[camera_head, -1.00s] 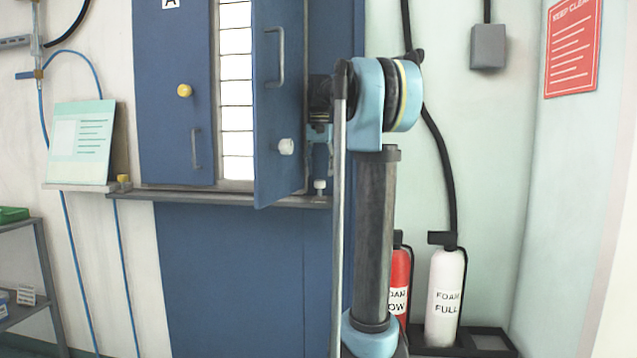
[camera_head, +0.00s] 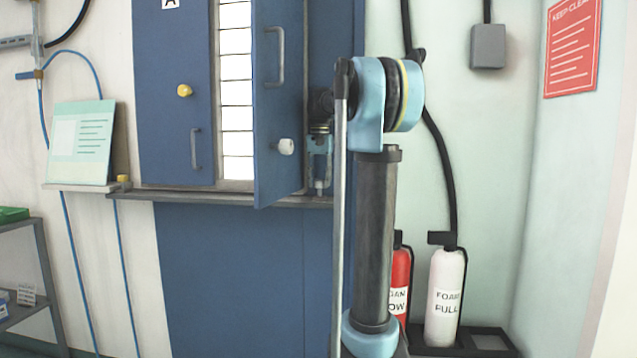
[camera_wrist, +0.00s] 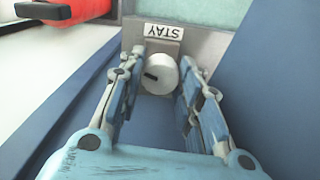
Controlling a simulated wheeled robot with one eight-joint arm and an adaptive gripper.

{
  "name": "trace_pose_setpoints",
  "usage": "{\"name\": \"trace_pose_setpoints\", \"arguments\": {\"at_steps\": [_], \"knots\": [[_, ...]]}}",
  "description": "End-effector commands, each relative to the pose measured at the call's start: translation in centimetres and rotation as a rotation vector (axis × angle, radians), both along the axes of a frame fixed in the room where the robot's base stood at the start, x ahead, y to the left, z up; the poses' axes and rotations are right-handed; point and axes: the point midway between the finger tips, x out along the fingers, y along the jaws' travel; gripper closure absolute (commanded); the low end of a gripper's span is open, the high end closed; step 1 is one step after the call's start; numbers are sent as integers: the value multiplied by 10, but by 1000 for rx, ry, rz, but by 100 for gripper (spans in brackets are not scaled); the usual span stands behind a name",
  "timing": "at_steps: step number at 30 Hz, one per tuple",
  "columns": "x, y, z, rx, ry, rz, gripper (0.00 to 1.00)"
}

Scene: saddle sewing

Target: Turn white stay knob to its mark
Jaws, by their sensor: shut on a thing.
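The white stay knob (camera_wrist: 160,76) is a round knob with a dark line on its face, pointing left in the wrist view. It sits on a grey plate below a label (camera_wrist: 163,32) reading STAY, which appears upside down. My gripper (camera_wrist: 158,84) has one finger on each side of the knob and is shut on it. Any mark on the plate for the knob cannot be made out. In the head view my gripper (camera_head: 319,172) points down beside the open blue door (camera_head: 275,115), and the stay knob cannot be made out.
Another white knob (camera_head: 286,146) and a handle are on the open door. The left door (camera_head: 172,120) has a yellow knob (camera_head: 184,91). A grey ledge (camera_head: 225,198) runs below the doors. A red extinguisher (camera_head: 401,275) and a white one (camera_head: 445,295) stand at right.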

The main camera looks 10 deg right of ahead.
Motion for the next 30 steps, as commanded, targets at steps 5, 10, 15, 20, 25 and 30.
{"name": "trace_pose_setpoints", "arguments": {"at_steps": [5,10,15,20,25,30], "knots": [[0,1,0,1,0,48,92],[0,1,0,2,-1,184,92],[0,1,0,2,-1,309,92],[0,0,0,2,-1,365,92],[0,0,0,2,-1,371,92],[0,0,0,1,0,371,64]]}}
